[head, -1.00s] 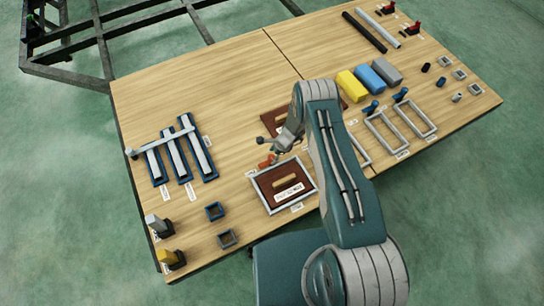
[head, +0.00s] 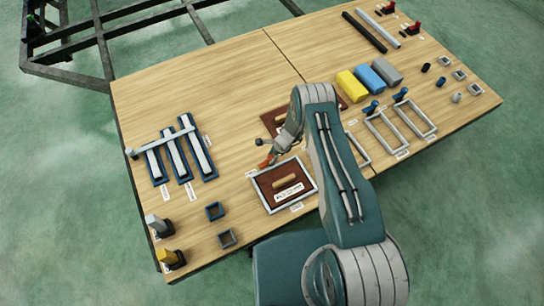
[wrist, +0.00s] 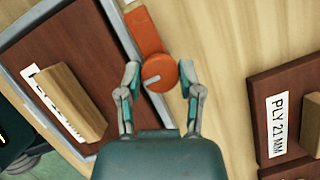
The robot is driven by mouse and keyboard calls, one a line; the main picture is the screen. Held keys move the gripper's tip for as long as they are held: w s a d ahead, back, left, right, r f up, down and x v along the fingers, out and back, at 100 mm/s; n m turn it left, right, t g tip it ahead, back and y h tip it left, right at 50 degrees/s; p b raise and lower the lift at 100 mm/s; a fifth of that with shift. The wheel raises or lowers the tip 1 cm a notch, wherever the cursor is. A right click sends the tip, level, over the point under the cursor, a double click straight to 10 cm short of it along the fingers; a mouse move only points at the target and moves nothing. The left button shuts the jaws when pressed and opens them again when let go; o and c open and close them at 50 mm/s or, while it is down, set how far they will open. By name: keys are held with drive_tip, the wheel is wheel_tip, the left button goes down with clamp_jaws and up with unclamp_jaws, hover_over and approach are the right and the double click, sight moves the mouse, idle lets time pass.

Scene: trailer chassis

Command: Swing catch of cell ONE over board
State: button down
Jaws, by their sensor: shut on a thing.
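The orange catch (wrist: 148,35) has a round end with a pale mark and a flat arm, seen in the wrist view. Its arm lies beside the grey frame rim of cell one (head: 315,179), not across the board. My gripper (wrist: 160,78) is shut on the catch's round end, one finger on each side. The brown board (head: 266,193) with a wooden handle lies inside the frame. In the head view the catch (head: 266,162) shows small at the frame's far left corner, and my arm hides part of the gripper.
A second brown board (head: 272,122) lies just beyond, partly behind my arm; the wrist view shows a board labelled PLY 21 MM (wrist: 257,120). Blue trays with pale bars (head: 182,150) stand at left. Yellow, blue and grey blocks (head: 370,76) stand at right. Bare wood lies at far left.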

drive_tip(key=n, duration=0.2)
drive_tip(key=n+g, duration=0.1)
drive_tip(key=n, duration=0.1)
drive_tip(key=shift+w+g+h, duration=0.1)
drive_tip(key=shift+g+h, duration=0.2)
drive_tip(key=n+g, duration=0.1)
drive_tip(key=n, duration=0.3)
drive_tip(key=shift+n+h, duration=0.4)
drive_tip(key=n, duration=0.2)
drive_tip(key=n+g+h, duration=0.1)
drive_tip(key=n, duration=0.1)
drive_tip(key=shift+w+a+h, duration=0.1)
drive_tip(key=shift+a+h, duration=0.05)
drive_tip(key=shift+h, duration=0.15)
drive_tip(key=n, duration=0.2)
drive_tip(key=n+h, duration=0.1)
drive_tip(key=n, duration=0.1)
drive_tip(key=shift+n+g+h, duration=0.3)
drive_tip(key=shift+c, duration=1.3)
unclamp_jaws()
